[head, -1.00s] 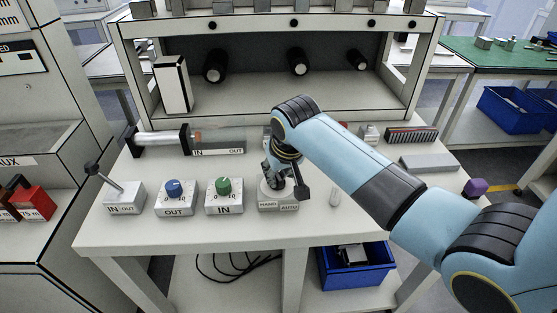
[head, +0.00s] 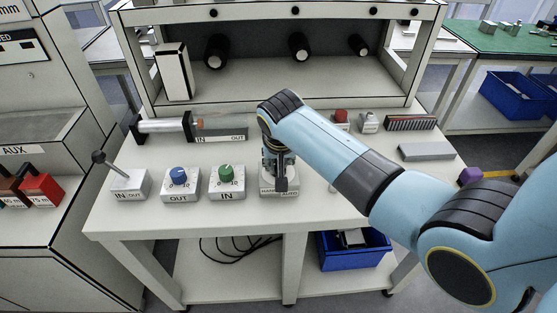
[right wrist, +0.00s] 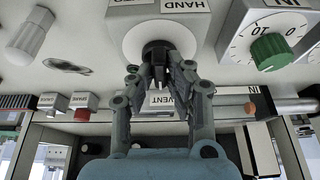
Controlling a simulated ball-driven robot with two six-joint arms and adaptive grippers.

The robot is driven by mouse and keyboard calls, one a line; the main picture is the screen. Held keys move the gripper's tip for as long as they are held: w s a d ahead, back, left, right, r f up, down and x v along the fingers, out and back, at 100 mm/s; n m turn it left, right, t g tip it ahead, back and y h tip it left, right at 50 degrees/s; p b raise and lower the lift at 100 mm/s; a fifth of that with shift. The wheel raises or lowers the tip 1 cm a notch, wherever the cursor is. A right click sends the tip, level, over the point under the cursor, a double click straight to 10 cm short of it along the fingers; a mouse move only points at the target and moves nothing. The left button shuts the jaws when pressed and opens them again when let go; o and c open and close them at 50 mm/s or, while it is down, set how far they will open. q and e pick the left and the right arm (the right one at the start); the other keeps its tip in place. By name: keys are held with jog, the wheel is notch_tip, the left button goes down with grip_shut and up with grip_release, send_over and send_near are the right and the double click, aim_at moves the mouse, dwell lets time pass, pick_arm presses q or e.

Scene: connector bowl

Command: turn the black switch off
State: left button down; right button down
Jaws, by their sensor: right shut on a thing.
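The black switch (right wrist: 158,48) is a black knob on a round white base, on a box labelled HAND and AUTO. The box (head: 280,193) stands at the front of the white table, right of the green IN dial. My right gripper (head: 279,172) points down over it and hides the knob in the head view. In the right wrist view my gripper's fingertips (right wrist: 160,72) are closed together on the black knob. Which label the knob points to is hidden. My left gripper is not in view.
A green-knobbed IN dial (head: 227,181), a blue-knobbed OUT dial (head: 179,184) and an IN/OUT lever box (head: 130,184) stand to the left. A cylinder (head: 220,129) lies behind. A red button (head: 341,116) and a grey block (head: 426,151) are at the back right.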

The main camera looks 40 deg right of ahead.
jog(key=c, duration=1.3)
grip_release()
jog(key=v, duration=1.2)
